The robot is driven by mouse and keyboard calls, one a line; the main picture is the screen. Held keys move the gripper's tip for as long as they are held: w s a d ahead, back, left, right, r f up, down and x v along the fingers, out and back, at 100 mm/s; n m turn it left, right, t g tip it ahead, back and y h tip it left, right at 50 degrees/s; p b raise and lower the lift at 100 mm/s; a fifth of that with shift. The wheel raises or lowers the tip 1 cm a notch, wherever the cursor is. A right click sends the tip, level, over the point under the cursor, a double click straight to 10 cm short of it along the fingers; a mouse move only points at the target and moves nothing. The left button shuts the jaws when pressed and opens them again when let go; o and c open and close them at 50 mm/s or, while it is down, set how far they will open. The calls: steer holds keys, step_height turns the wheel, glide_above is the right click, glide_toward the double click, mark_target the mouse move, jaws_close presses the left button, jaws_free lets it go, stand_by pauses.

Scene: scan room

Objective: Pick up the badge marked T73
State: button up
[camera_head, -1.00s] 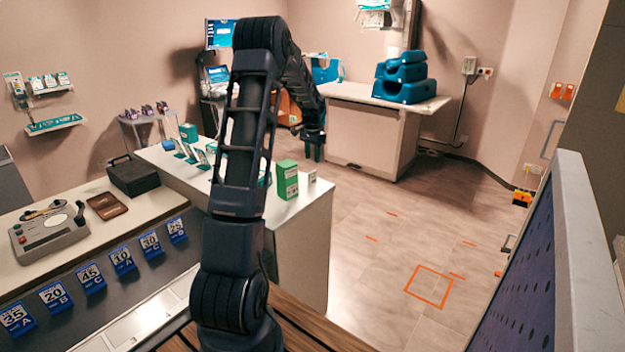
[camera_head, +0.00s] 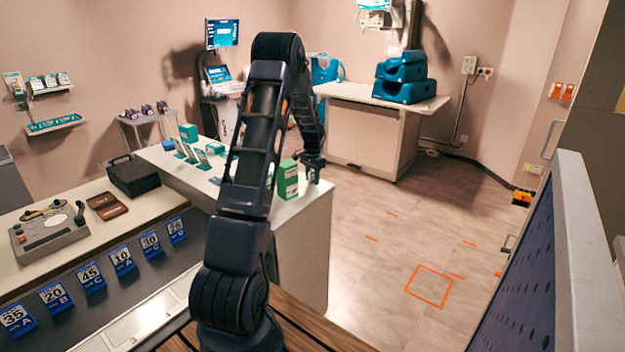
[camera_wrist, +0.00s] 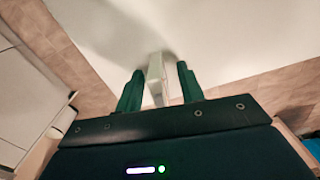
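A small, pale upright item (camera_wrist: 157,75), possibly a badge, stands on the white counter (camera_wrist: 235,45) in the wrist view. Its marking cannot be read, so I cannot tell whether it is T73. My gripper (camera_wrist: 160,88) has two green fingers, open, one on each side of this item, with a gap visible on the right. In the head view my gripper (camera_head: 313,176) is low at the counter's right end, just right of a green box (camera_head: 287,180), and hides the item. No T73 marking is legible anywhere.
Several small teal-and-white cards (camera_head: 202,158) stand farther left on the counter. A black case (camera_head: 133,176) and a grey control box (camera_head: 48,232) lie left. Blue number tags (camera_head: 93,277) line the near panel. Floor to the right is open.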

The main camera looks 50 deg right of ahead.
jaws_close()
